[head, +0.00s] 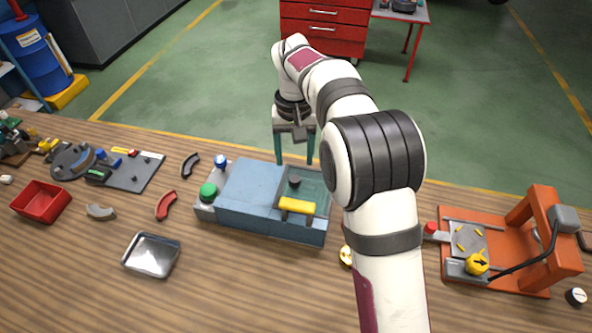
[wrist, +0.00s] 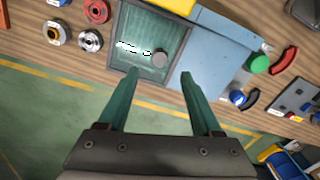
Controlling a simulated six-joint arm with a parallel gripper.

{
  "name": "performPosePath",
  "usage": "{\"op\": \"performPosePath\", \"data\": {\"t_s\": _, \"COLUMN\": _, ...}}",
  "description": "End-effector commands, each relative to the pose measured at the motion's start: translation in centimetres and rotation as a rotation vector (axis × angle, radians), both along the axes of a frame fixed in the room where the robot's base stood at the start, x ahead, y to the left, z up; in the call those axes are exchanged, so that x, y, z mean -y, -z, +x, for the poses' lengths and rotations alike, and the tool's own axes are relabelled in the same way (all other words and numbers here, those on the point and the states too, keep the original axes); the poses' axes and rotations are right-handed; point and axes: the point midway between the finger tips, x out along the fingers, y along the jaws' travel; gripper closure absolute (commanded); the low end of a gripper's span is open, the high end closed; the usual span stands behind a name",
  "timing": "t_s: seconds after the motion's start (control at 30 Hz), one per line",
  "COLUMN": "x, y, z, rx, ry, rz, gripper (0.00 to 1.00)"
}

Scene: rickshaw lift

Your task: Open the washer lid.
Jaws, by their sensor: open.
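The washer (head: 262,212) is a blue-grey box on the bench, with a green and a blue button at its left end. At its right end is a lid (head: 315,184), a dark green panel in a grey frame with a yellow handle (head: 297,206) along its near edge. The lid appears to lie flat, closed. A dark round knob (head: 294,181) shows at the panel; I cannot tell whether it is on or under it. My gripper (head: 295,163) points down, open and empty, by the washer's far side. In the wrist view, the fingers (wrist: 158,74) stand apart near the lid (wrist: 135,35).
Left of the washer are a metal tray (head: 152,255), a red bin (head: 41,202), curved parts and a grey board (head: 130,172). An orange fixture (head: 510,240) stands at the right. Round parts (wrist: 90,42) lie beside the washer.

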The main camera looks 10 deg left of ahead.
Motion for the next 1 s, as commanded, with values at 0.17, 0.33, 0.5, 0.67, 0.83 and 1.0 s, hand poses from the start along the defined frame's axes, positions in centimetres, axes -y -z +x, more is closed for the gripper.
{"op": "performPosePath", "data": {"t_s": 0.17, "x": 0.1, "y": 4.6, "z": 0.0, "rx": -0.003, "ry": 0.001, "rz": -0.002, "gripper": 0.34}}
{"op": "performPosePath", "data": {"t_s": 0.33, "x": 0.0, "y": 6.8, "z": 0.0, "rx": 0.0, "ry": 0.001, "rz": 0.0, "gripper": 0.34}}
{"op": "performPosePath", "data": {"t_s": 0.5, "x": 0.0, "y": 7.3, "z": 0.0, "rx": 0.002, "ry": 0.002, "rz": 0.001, "gripper": 0.34}}
{"op": "performPosePath", "data": {"t_s": 0.67, "x": 0.0, "y": 7.3, "z": 0.0, "rx": 0.002, "ry": 0.002, "rz": 0.001, "gripper": 0.34}}
{"op": "performPosePath", "data": {"t_s": 0.83, "x": 0.0, "y": 7.3, "z": 0.0, "rx": 0.001, "ry": 0.002, "rz": 0.0, "gripper": 0.63}}
{"op": "performPosePath", "data": {"t_s": 1.0, "x": 0.0, "y": 7.2, "z": 0.0, "rx": 0.001, "ry": 0.002, "rz": 0.0, "gripper": 0.93}}
